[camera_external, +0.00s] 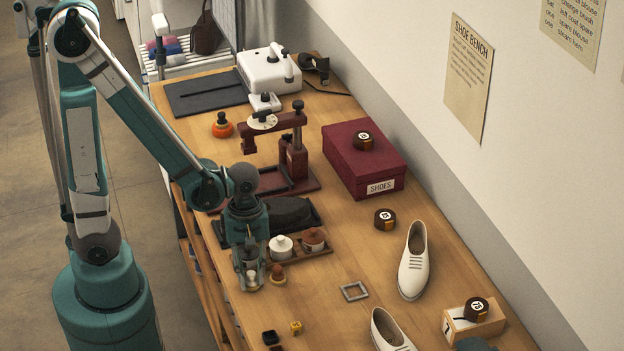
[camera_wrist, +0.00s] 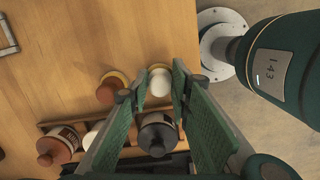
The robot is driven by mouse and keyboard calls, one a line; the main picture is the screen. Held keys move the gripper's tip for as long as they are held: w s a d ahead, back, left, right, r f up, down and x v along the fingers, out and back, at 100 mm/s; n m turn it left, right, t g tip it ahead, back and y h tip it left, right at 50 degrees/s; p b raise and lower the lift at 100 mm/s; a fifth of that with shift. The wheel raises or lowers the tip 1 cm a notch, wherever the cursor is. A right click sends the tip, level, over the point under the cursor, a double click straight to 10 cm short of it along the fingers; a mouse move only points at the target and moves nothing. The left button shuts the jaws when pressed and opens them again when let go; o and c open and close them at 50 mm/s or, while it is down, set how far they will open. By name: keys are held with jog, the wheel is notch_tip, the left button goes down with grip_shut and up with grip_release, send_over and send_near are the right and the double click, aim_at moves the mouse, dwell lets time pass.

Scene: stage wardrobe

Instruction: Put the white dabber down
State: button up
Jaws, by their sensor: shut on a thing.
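The white dabber (camera_wrist: 160,84) has a round white knob and a yellowish lower part. It shows between my fingers in the wrist view, and as a small pale shape (camera_external: 252,276) low in the gripper in the outside view. My gripper (camera_external: 251,284) is shut on it, low over the front edge of the wooden bench. I cannot tell whether the dabber's bottom touches the bench. A brown dabber (camera_external: 278,275) stands just right of it in the outside view; it also shows in the wrist view (camera_wrist: 108,90).
A wooden rack (camera_external: 300,256) close behind holds a white-lidded jar (camera_external: 281,246), a brown-lidded jar (camera_external: 314,238) and a black-lidded jar (camera_wrist: 157,135). A grey square frame (camera_external: 354,291) lies to the right. The bench between frame and brown dabber is clear.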

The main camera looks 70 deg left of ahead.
jog(key=shift+f, duration=0.1)
dwell(0.3)
jog(key=o, duration=0.3)
jog(key=shift+f, duration=0.1)
jog(key=o, duration=0.5)
jog(key=shift+c, duration=0.2)
jog(key=shift+r, duration=0.3)
notch_tip(320, 180, up, 12)
jog(key=a+p, duration=0.1)
jog(key=p, duration=0.2)
jog(key=shift+w+a+f, duration=0.15)
jog(key=shift+a, duration=0.05)
dwell(0.6)
